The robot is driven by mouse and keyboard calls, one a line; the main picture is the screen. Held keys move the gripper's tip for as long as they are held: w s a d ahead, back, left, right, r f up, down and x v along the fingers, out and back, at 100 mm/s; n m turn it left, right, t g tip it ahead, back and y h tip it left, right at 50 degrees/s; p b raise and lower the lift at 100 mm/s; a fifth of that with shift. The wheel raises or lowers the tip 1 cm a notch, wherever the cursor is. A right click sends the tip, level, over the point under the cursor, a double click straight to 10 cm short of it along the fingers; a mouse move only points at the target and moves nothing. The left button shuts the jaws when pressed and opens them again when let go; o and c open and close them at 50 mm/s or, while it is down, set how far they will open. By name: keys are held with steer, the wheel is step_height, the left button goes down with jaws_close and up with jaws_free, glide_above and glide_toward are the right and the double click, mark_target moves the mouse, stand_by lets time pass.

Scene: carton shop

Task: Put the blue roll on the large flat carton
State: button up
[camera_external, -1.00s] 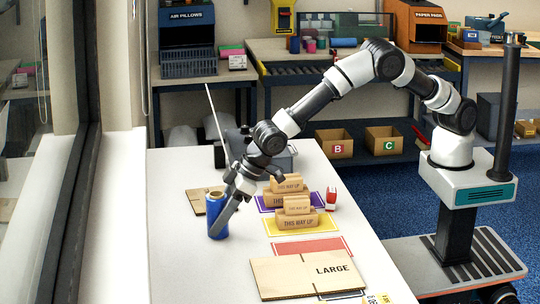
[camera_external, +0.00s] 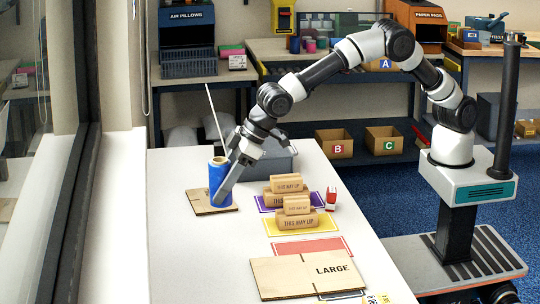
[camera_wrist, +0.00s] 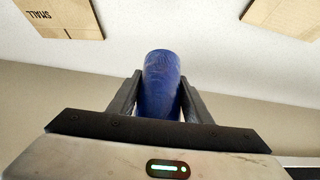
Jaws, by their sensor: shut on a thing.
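The blue roll (camera_external: 217,184) is upright with a tan core showing at its top. My gripper (camera_external: 224,192) is shut on it, and the roll appears held above the table. In the wrist view the roll (camera_wrist: 162,82) sits between the two dark fingers of my gripper (camera_wrist: 160,84). The large flat carton (camera_external: 307,274), marked LARGE, lies at the near end of the table, to the right of and nearer than the roll. Its top looks bare.
A small flat carton (camera_external: 200,207) lies behind the roll in the external view, partly hidden. A red mat (camera_external: 311,246) is empty.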

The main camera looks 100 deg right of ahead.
steer(key=s+a+n+y, duration=0.25)
steer(key=s+a, duration=0.45)
steer(key=a, duration=0.4)
steer(key=r+n+g+b, duration=0.1)
steer(key=n+b, duration=0.1)
steer(key=n, duration=0.2)
glide_above(297, 278)
steer(key=s+d, duration=0.2)
steer(key=d, duration=0.1)
steer(key=shift+y, duration=0.45)
steer(key=f, duration=0.3)
steer(key=a+f, duration=0.1)
steer(key=f, duration=0.1)
steer(key=shift+s, duration=0.3)
steer(key=shift+f+b, duration=0.4)
steer(key=shift+f, duration=1.85)
steer(key=shift+f, duration=0.15)
steer(key=shift+f, duration=0.15)
steer(key=o, duration=1.2)
steer(key=shift+r, duration=0.2)
